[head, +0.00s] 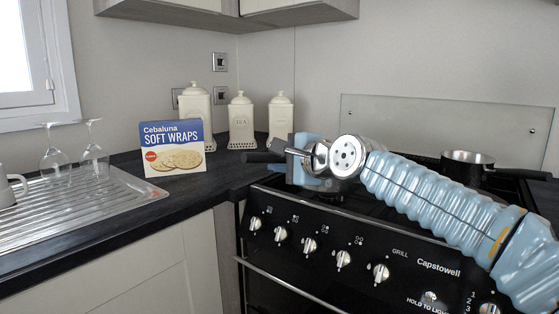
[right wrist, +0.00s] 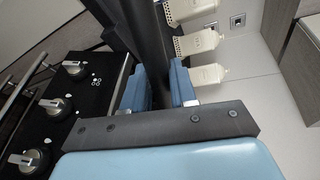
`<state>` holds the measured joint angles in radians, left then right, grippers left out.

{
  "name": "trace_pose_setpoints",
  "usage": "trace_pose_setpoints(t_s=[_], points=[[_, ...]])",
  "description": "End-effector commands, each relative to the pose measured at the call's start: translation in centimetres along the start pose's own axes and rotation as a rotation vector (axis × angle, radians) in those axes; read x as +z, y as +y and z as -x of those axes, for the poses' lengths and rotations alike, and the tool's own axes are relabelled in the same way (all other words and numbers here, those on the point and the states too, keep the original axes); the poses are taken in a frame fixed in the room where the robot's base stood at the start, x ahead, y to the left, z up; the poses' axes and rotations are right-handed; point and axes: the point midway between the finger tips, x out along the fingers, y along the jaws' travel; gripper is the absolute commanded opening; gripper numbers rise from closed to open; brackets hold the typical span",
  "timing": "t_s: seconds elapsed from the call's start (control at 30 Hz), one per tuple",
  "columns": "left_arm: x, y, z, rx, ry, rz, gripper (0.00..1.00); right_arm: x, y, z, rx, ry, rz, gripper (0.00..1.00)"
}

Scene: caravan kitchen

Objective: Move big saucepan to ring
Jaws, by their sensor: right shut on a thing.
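My right gripper (head: 300,162) is over the left part of the hob, its arm reaching in from the right. It is shut on a long dark handle (head: 262,157), whose free end points left towards the worktop corner. The dark handle also shows between the blue fingers in the right wrist view (right wrist: 148,35). I cannot make out the pan body belonging to it. A steel saucepan (head: 467,158) stands at the back right of the hob, its dark handle pointing right. I cannot tell from its size whether it is the big one. The rings are mostly hidden by my arm. My left gripper is not in view.
The black cooker (head: 390,262) has a row of knobs in front and a glass splashback (head: 420,122) behind. Several cream canisters (head: 240,118) and a wraps box (head: 172,150) stand on the worktop to the left. Glasses (head: 94,155) stand on the steel drainer (head: 95,205).

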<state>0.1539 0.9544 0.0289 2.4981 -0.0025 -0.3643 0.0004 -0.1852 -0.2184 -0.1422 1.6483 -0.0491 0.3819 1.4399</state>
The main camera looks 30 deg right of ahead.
Motion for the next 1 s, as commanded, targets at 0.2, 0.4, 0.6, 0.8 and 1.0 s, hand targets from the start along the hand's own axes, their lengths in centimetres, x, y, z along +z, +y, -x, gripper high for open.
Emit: trace_pose_setpoints(t_s=[0.2,0.4,0.6,0.8,1.0], points=[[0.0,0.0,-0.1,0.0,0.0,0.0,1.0,0.0,-0.2,0.1,-0.006,0.0,0.004,0.0],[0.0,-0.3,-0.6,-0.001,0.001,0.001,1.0,-0.1,0.4,0.0,-0.006,0.0,0.004,0.0],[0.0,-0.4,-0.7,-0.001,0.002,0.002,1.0,-0.1,0.8,-0.1,-0.001,-0.001,0.001,0.37],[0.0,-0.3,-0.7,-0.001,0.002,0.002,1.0,-0.1,0.8,-0.1,-0.001,0.0,0.0,0.52],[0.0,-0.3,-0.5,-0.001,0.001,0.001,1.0,-0.1,0.6,-0.1,-0.001,0.0,0.0,0.52]])
